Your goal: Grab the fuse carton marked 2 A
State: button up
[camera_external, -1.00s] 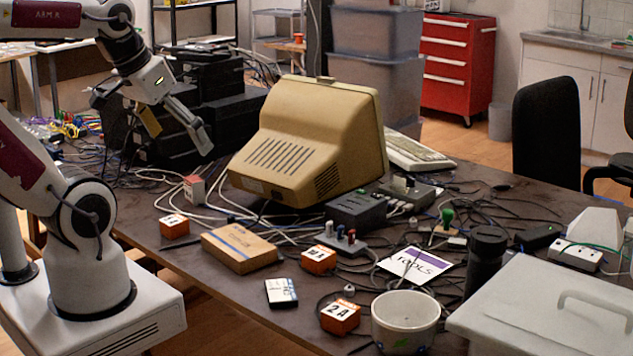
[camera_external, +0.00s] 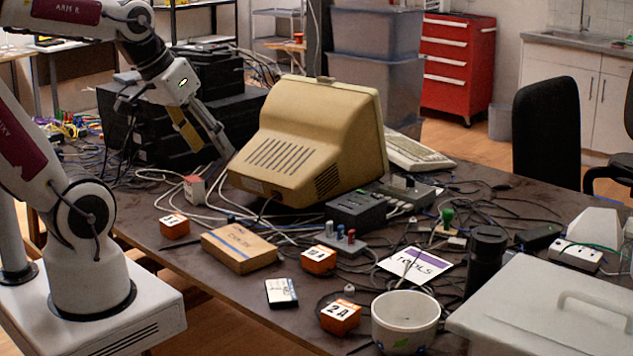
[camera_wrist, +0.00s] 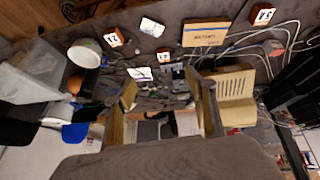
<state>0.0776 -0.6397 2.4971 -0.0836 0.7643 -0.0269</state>
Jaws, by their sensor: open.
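The orange fuse carton marked 2 A (camera_external: 340,317) sits on the table's near side, just left of a white bowl (camera_external: 405,322). In the wrist view this carton (camera_wrist: 114,37) is at the upper left, near the bowl (camera_wrist: 85,53). My gripper (camera_external: 212,151) is open and empty, high over the far left of the table, in front of black boxes and left of the beige monitor. It is well apart from the carton. In the wrist view its two spread fingers (camera_wrist: 168,98) have nothing held between them.
Similar orange cartons stand at the middle (camera_external: 318,260) and left (camera_external: 174,226). A brown box (camera_external: 240,248), a dark-and-white card (camera_external: 281,293) and a beige monitor (camera_external: 305,145) are nearby. A grey lidded bin (camera_external: 550,310) is at the right. Loose cables cover much of the table.

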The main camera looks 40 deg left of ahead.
jog(key=w+d+f+h, duration=0.2)
jog(key=w+d+f, duration=0.2)
jog(key=w+d, duration=0.45)
jog(key=n+t, duration=0.2)
jog(key=n, duration=0.2)
send_over(331, 314)
jog(key=w+d, duration=0.1)
jog(key=w, duration=0.3)
notch_tip(331, 314, down, 14)
jog(key=f+y, duration=0.1)
jog(key=f, duration=0.2)
jog(key=s+f+t+y, duration=0.1)
jog(key=f, duration=0.2)
jog(key=s+f+n+y, duration=0.1)
jog(key=f, duration=0.2)
jog(key=shift+s+a, duration=0.1)
jog(key=shift+s+a+f+t+y, duration=0.3)
jog(key=shift+a+f+t+y, duration=0.05)
jog(key=shift+f+t+y, duration=0.2)
jog(key=s+f+m, duration=0.1)
jog(key=s+f+m+t, duration=0.1)
jog(key=s, duration=0.1)
jog(key=shift+s, duration=0.2)
jog(key=shift+s+f+m+t, duration=0.25)
jog(key=shift+s+m+t, duration=0.2)
jog(key=shift+s+m, duration=0.25)
jog(key=shift+s+a+r+m+t, duration=0.1)
jog(key=shift+s+r+m+t, duration=0.1)
jog(key=shift+s+m+t, duration=0.45)
jog(key=shift+w+t, duration=0.25)
